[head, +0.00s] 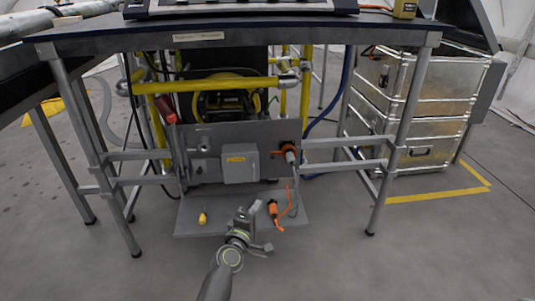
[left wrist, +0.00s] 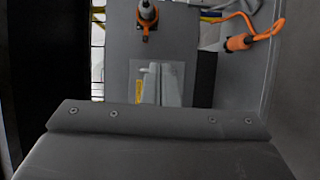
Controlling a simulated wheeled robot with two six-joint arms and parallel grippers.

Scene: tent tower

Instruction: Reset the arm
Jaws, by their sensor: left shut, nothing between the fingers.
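My left gripper (head: 246,212) is shut and empty. It is in front of the low grey shelf (head: 185,225) under the table, reaching in from the bottom of the head view. Its fingertips are small there, and in the left wrist view a broad grey part of my own arm fills the bottom. My right gripper is in neither view.
A grey panel (head: 262,135) carries a box (head: 240,170) and an orange-ringed connector (head: 289,152); the connector shows in the left wrist view (left wrist: 147,14). An orange plug (head: 274,212) and a yellow piece (head: 203,217) sit on the shelf. Table legs (head: 400,150) flank it.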

